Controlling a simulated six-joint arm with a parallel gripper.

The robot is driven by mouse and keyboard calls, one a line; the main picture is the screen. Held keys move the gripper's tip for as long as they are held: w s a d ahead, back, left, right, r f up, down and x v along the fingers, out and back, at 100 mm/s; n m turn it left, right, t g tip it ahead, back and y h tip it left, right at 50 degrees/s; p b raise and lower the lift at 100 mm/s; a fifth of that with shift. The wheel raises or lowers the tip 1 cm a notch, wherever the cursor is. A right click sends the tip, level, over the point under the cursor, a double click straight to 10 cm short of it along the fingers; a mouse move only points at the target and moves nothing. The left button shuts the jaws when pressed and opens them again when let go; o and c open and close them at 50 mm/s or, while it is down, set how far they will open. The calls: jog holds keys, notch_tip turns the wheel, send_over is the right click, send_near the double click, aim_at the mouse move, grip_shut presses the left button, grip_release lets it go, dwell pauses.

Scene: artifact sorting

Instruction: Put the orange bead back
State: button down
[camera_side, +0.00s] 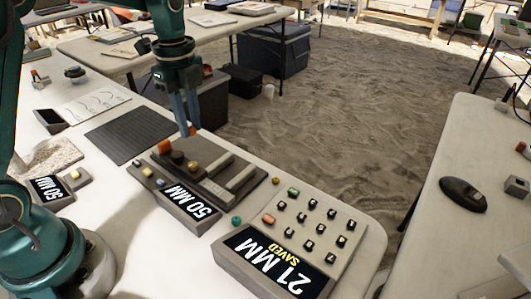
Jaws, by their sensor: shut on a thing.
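My gripper (188,127) points down above the back of the brown sorting tray, its fingers close together. A small orange bead (192,131) shows at its fingertips, and the gripper is shut on it, mostly hidden by the fingers. A larger orange piece (164,146) sits at the back left of the brown tray (222,197), beside dark and gold pieces. Another orange bead (268,219) lies on the grey peg board (330,250), near a green bead (293,192). The board's display reads "21 MM SAVED".
A "50 MM" display (188,206) fronts the brown tray. A teal bead (236,221) and a gold bead (276,181) lie loose on the white table near the board. A dark ribbed mat (130,129) lies left of the tray.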

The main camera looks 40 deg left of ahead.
jog(key=s+d+m, duration=0.4)
jog(key=s+m, duration=0.5)
jog(key=s, duration=0.5)
send_over(190, 262)
notch_tip(190, 262, down, 6)
jog(key=shift+f, duration=2.15)
jog(key=shift+f, duration=0.1)
jog(key=c, duration=0.8)
grip_release()
jog(key=shift+o, duration=0.2)
